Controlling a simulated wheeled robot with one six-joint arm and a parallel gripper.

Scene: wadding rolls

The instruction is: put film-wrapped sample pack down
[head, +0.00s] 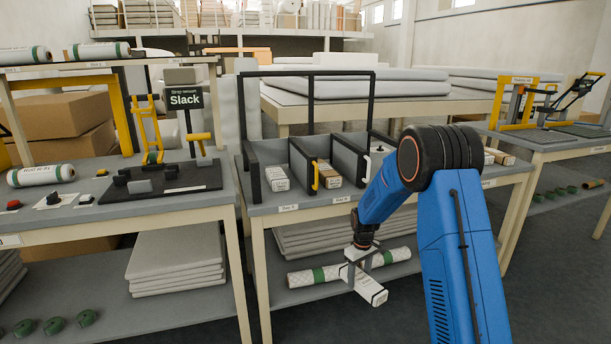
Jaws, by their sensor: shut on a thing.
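My blue arm reaches in from the lower right, and my gripper (362,262) points down in front of the middle table. It is shut on a white film-wrapped sample pack (372,291) with small dark print, whose near end tilts towards the camera. The pack hangs in front of the table, below its top edge. The fingers hide part of it, and its far end is hard to make out.
A black divided rack (254,187) on the middle table (283,218) holds a white pack (276,178) and a brown-topped pack (327,176) in separate bays. A white roll with green bands (314,276) lies on the lower shelf behind my gripper. The left table holds a "Slack" sign (185,98).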

